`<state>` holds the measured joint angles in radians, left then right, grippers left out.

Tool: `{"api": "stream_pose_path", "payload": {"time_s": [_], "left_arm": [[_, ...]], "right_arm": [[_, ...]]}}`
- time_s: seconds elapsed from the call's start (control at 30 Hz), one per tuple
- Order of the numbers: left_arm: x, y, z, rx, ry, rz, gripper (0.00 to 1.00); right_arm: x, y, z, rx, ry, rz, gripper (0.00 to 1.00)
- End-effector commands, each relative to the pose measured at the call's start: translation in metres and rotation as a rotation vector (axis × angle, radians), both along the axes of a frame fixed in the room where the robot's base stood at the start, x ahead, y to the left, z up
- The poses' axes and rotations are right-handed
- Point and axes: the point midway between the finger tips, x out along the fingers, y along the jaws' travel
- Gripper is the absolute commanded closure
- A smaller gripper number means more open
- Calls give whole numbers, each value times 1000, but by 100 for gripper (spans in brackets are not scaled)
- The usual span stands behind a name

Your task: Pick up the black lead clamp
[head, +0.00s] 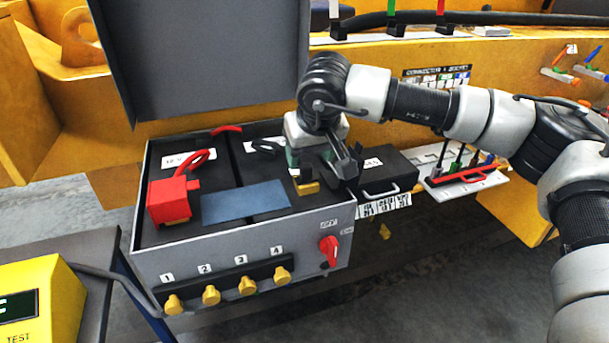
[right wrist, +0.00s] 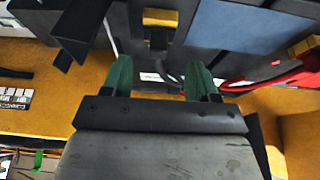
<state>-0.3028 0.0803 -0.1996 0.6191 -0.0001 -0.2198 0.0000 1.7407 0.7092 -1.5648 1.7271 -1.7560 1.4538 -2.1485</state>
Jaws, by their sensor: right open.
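The open grey battery box (head: 240,232) stands in the middle of the head view. A small black piece with a yellow block (head: 308,188) sits at its right side; I take the black piece to be the lead clamp, partly hidden by my right gripper (head: 306,162). In the right wrist view the black clamp (right wrist: 158,40) and the yellow block (right wrist: 160,18) lie just beyond the green fingertips of my right gripper (right wrist: 160,75). The gripper is open, with the clamp roughly in line with its gap. Contact cannot be told. My left gripper is out of view.
A red clamp (head: 170,200) and a blue pad (head: 232,202) lie on the box's top. The raised lid (head: 200,55) stands behind. A black case (head: 378,170) is at the right. Yellow knobs (head: 211,294) and a red switch (head: 329,250) are on the front.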

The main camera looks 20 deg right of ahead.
Motion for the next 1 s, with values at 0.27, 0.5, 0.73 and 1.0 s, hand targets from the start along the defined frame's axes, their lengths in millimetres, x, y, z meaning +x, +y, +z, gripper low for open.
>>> {"api": "stream_pose_path", "payload": {"time_s": [0.27,0.5,0.73,1.0], "left_arm": [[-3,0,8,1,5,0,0],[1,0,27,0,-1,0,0],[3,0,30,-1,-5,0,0],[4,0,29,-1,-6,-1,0]], "right_arm": [[11,1,-24,4,0,-1,40],[28,-1,-53,5,3,-1,40],[34,-2,-70,6,0,-1,40],[33,-1,-70,6,0,-1,56]]}}
